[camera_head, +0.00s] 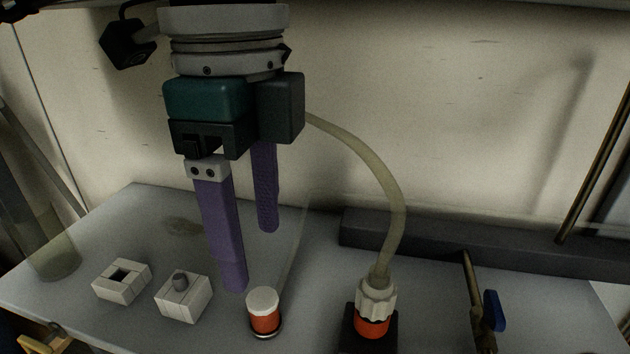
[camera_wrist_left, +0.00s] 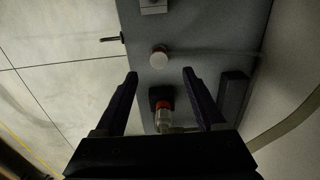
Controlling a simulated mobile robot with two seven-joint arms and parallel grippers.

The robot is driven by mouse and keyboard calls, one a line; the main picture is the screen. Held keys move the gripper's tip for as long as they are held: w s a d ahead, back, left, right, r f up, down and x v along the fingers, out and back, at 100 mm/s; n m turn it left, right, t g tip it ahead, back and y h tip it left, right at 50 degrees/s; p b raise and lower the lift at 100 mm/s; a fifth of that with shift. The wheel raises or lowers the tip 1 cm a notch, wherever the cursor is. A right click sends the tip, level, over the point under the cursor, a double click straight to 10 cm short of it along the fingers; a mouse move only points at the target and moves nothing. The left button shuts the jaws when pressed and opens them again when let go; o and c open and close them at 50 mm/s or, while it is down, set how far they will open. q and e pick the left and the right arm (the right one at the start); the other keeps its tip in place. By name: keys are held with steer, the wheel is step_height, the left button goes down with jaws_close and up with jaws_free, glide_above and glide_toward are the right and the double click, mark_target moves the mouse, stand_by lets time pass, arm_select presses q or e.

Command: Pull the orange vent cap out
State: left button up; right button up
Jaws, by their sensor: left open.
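The orange vent cap (camera_head: 264,312) has a white top and an orange body and stands upright near the front of the grey bench top. It also shows in the left wrist view (camera_wrist_left: 158,58), close to the line between the fingertips. My left gripper (camera_head: 251,261) points down with its two purple fingers apart, above and behind the cap. Nothing is between the fingers, and they look clear of the cap. In the left wrist view the open fingers (camera_wrist_left: 160,73) reach toward the bench on both sides. My right gripper is in neither view.
A pale hose ends in a ribbed fitting (camera_head: 376,300) with an orange ring on a black block, right of the cap. Two white blocks (camera_head: 122,281) (camera_head: 184,297) sit to the left. A blue-handled valve (camera_head: 493,311) stands at right. A dark bar (camera_head: 450,240) runs along the back.

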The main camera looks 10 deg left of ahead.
mark_target(262, 298)
arm_select(q)
step_height(262, 298, down, 9)
steer(key=shift+s+r+b, duration=0.15)
steer(key=shift+r+b, duration=0.05)
steer(key=shift+b, duration=1.05)
jaws_close()
steer(key=c, duration=0.6)
jaws_free()
steer(key=shift+c, duration=0.2)
jaws_close()
steer(key=shift+r, duration=0.3)
